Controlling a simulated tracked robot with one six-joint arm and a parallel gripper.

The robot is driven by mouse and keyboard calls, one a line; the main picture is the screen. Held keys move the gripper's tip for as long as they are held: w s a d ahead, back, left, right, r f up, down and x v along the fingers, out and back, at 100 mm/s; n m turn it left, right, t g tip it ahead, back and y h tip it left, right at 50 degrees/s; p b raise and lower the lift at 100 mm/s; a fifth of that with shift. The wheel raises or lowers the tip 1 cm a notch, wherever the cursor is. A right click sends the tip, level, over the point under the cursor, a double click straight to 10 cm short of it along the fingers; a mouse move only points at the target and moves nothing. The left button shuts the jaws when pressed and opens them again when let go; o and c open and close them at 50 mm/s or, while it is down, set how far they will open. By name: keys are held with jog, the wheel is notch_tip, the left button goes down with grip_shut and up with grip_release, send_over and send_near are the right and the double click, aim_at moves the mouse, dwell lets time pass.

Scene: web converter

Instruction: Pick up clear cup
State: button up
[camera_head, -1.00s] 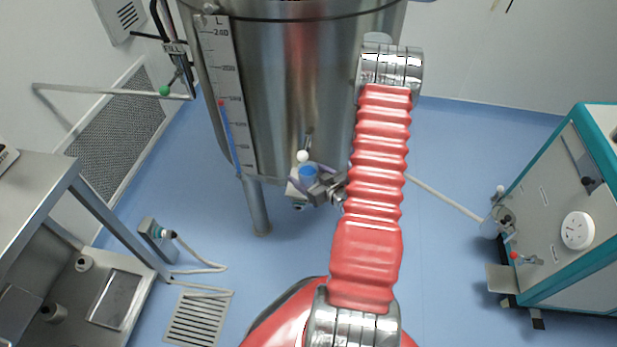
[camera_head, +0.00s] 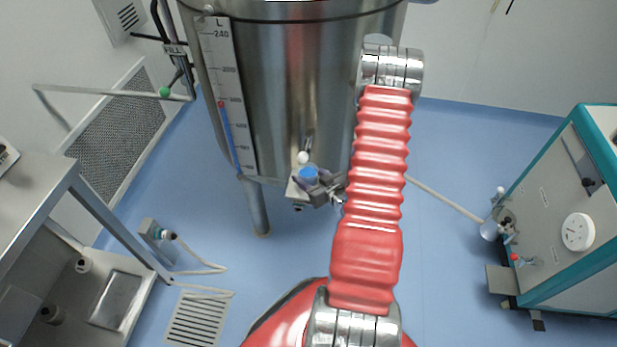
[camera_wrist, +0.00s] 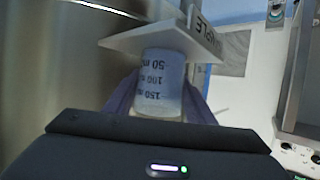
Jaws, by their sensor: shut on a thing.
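The clear cup (camera_wrist: 160,85) shows in the wrist view with dark volume marks on its side. It sits between the two fingers of my gripper (camera_wrist: 158,108), which is shut on it. In the head view my gripper (camera_head: 318,185) reaches in from the right to the cup, whose round top looks blue (camera_head: 308,174). The cup is at the small white sample shelf (camera_head: 297,196), low on the front of the steel tank. The shelf also shows in the wrist view (camera_wrist: 125,43), touching or very near the cup; I cannot tell which.
The large steel tank (camera_head: 300,90) stands close beyond my gripper, with a white-handled valve (camera_head: 303,157) right above the cup. A steel bench (camera_head: 35,205) is at the left and a teal-edged cabinet (camera_head: 550,200) at the right. Blue floor between them is mostly clear.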

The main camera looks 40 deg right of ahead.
aim_at(303, 165)
jog(key=shift+r, duration=0.15)
jog(key=shift+r, duration=1.65)
jog(key=s+a, duration=0.2)
jog(key=s, duration=1.6)
jog(key=shift+a, duration=0.15)
jog(key=shift+w, duration=0.15)
